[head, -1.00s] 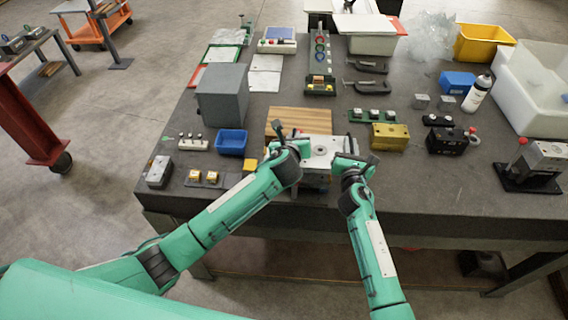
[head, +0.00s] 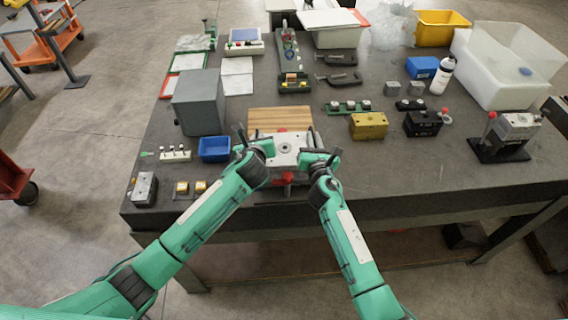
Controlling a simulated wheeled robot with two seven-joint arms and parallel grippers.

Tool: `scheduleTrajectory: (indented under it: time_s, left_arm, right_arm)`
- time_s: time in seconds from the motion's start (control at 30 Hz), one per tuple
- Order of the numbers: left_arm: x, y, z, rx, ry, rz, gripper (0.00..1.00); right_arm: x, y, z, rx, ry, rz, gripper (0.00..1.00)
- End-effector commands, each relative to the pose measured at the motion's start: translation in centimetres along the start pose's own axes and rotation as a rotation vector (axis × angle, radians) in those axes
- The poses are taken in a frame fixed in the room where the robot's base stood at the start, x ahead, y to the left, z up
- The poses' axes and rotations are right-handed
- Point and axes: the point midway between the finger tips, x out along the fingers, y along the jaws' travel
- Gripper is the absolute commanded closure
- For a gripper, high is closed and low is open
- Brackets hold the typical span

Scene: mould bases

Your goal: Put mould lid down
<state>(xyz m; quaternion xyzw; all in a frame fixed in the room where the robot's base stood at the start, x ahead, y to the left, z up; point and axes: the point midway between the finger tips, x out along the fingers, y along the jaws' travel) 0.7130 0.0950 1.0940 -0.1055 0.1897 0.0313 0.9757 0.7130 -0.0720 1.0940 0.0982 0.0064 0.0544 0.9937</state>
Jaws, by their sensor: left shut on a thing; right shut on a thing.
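The mould lid (head: 288,144) is a light grey metal plate with a round hole in its middle. It lies near the table's front edge, between my two grippers. My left gripper (head: 262,150) is shut on its left side and my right gripper (head: 312,158) is shut on its right side. A red part (head: 288,178) shows below its front edge, and a bit of red shows at its back edge. What lies under the lid is mostly hidden, so I cannot tell whether it rests on a base.
A wooden board (head: 280,116) lies just behind the lid. A blue tray (head: 214,148) and a grey box (head: 199,102) stand to the left. A yellow block (head: 369,125) and a black block (head: 423,122) stand to the right. The table's front right is clear.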

Motion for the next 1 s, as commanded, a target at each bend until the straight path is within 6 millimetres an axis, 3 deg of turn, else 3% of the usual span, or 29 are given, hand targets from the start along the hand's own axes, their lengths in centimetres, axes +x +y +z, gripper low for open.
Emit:
scheduleTrajectory:
  time_s: [0.37, 1.0]
  left_arm:
    - [0.2, 0.1, -0.4, -0.001, -0.001, 0.000, 1.00]
    - [1.2, 0.6, -2.7, 0.000, -0.001, 0.000, 1.00]
  right_arm:
    - [0.1, -0.1, -0.1, 0.002, -0.005, 0.000, 1.00]
    - [0.1, -0.6, -2.7, 0.002, -0.005, 0.000, 1.00]
